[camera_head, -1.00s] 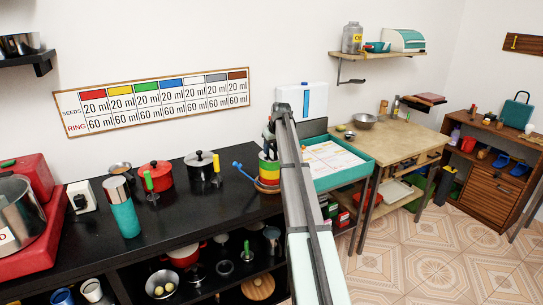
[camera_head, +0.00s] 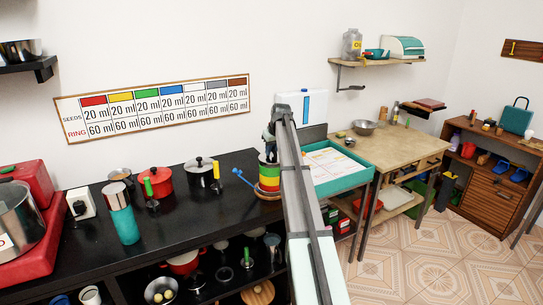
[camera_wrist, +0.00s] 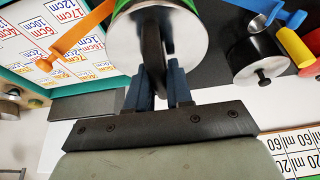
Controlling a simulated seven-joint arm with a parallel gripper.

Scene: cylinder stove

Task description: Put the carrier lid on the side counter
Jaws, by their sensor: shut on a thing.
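The carrier lid (camera_wrist: 128,40) is a round silver disc with a dark upright handle, seen at the top of the wrist view. My gripper (camera_wrist: 160,78) is shut on that handle, with one blue finger on each side. In the head view, my gripper (camera_head: 270,139) is over the banded carrier (camera_head: 269,181), a green, yellow and red stack on the black counter (camera_head: 205,222). My arm hides part of the carrier. I cannot tell whether the lid still touches the stack. A wooden-topped side counter (camera_head: 408,147) stands to the right.
A teal-edged tray table (camera_head: 345,178) with printed sheets lies between the black counter and the side counter. A metal bowl (camera_head: 364,128) and small items sit at the side counter's back; its front is mostly clear. A blue-handled tool (camera_head: 241,176) lies left of the carrier.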

